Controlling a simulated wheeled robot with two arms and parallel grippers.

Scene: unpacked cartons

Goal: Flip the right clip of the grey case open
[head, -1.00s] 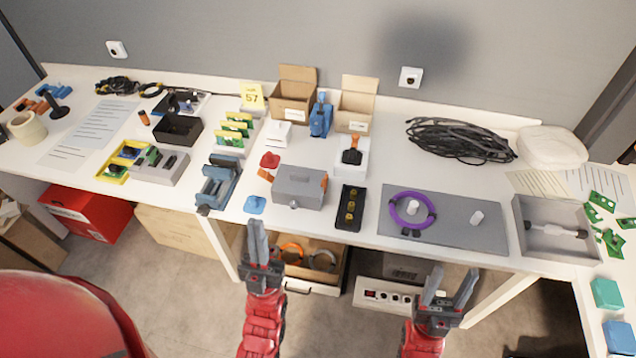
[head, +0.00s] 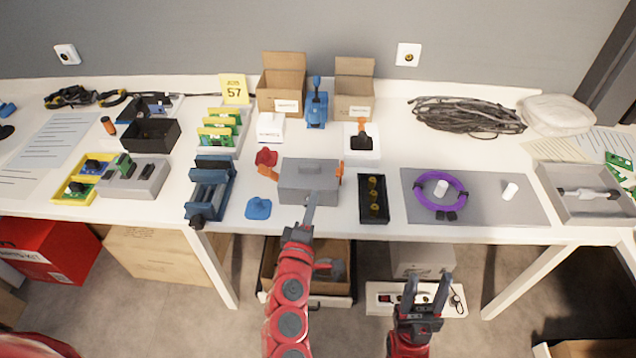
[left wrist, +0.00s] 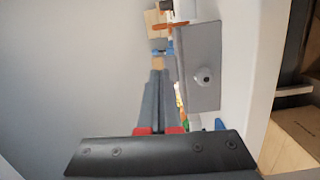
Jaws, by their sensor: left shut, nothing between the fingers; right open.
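The grey case (head: 300,190) stands closed near the table's front edge. Its right clip (head: 340,171) is orange and stands out at the case's right end. An orange left clip (head: 268,173) shows at the other end. My left gripper (head: 312,198) is shut and empty, in front of the case's front face in the head view; contact cannot be told. In the left wrist view, its fingers (left wrist: 158,75) lie beside the case (left wrist: 198,50), with the orange clip (left wrist: 170,27) beyond the tips. My right gripper (head: 428,283) is open and empty, below the table's front edge.
A black tray with yellowish parts (head: 373,205) stands just right of the case. A red part (head: 266,157) and a blue piece (head: 258,208) lie to its left. A blue vise (head: 208,192) stands further left. A grey mat with a purple ring (head: 440,190) lies right.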

